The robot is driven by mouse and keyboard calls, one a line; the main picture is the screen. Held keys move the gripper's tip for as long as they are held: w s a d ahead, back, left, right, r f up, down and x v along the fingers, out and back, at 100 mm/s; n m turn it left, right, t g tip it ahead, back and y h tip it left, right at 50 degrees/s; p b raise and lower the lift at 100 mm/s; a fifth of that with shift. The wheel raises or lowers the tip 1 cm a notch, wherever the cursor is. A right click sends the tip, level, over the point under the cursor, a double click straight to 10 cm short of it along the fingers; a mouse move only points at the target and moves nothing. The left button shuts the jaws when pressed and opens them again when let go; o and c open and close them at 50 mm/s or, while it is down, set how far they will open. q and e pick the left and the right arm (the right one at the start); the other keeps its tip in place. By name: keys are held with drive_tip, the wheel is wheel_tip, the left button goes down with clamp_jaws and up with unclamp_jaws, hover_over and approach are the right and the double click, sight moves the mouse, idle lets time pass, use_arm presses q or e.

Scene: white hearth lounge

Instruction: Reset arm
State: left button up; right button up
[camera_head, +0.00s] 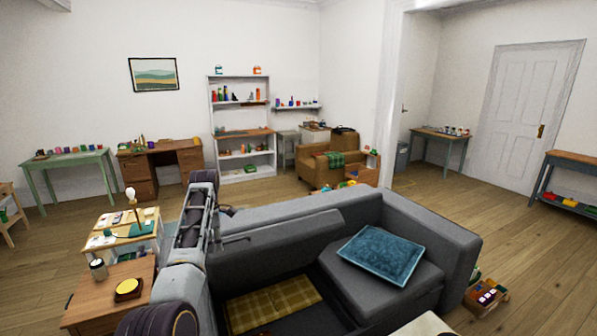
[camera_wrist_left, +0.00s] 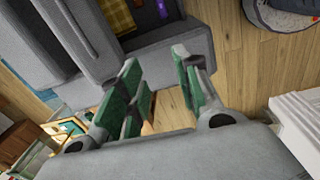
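My left arm (camera_head: 188,245) rises from the lower left of the head view, in front of the grey sofa (camera_head: 290,222). Its gripper cannot be made out clearly there. In the left wrist view my left gripper (camera_wrist_left: 158,68) has its green-padded fingers spread apart. Nothing shows between them but the wooden floor and part of the sofa behind. My right arm and gripper are not in view.
A blue cushion (camera_head: 381,255) and a yellow plaid cloth (camera_head: 272,305) lie on the sofa. Close left of my arm stands a small wooden table (camera_head: 93,306) with a jar (camera_head: 98,269) and a yellow-topped round item (camera_head: 128,288).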

use_arm(q)
drive_tip(key=s+a+f+m+t+y, duration=0.1)
drive_tip(key=s+a+f+m, duration=0.1)
drive_tip(key=s+f+m, duration=0.5)
drive_tip(key=s+a+f+m, duration=0.2)
drive_tip(key=s+f+m, duration=0.1)
drive_tip(key=s+f, duration=0.8)
drive_tip(key=s+d+m+t+h, duration=0.1)
drive_tip(key=s+d+m, duration=0.3)
drive_tip(key=s, duration=0.5)
drive_tip(key=s+d+m, duration=0.3)
drive_tip(key=s+m, duration=0.3)
drive_tip(key=s, duration=0.2)
drive_tip(key=s+d+m+t+h, duration=0.1)
drive_tip(key=s+d+m, duration=0.25)
drive_tip(key=s, duration=0.55)
wheel_tip(320, 180, down, 33)
drive_tip(key=s+m+g, duration=0.1)
drive_tip(key=s+g, duration=0.1)
drive_tip(key=s+a+f, duration=0.2)
drive_tip(key=s+f, duration=0.8)
drive_tip(key=s, duration=0.1)
drive_tip(key=s+a+f, duration=0.2)
drive_tip(key=s+f, duration=0.8)
drive_tip(key=s, duration=0.1)
drive_tip(key=shift+s+a+f+g+y, duration=0.15)
drive_tip(key=shift+s+a+g+y, duration=0.15)
drive_tip(key=shift+g, duration=0.1)
drive_tip(key=shift+w+d, duration=0.1)
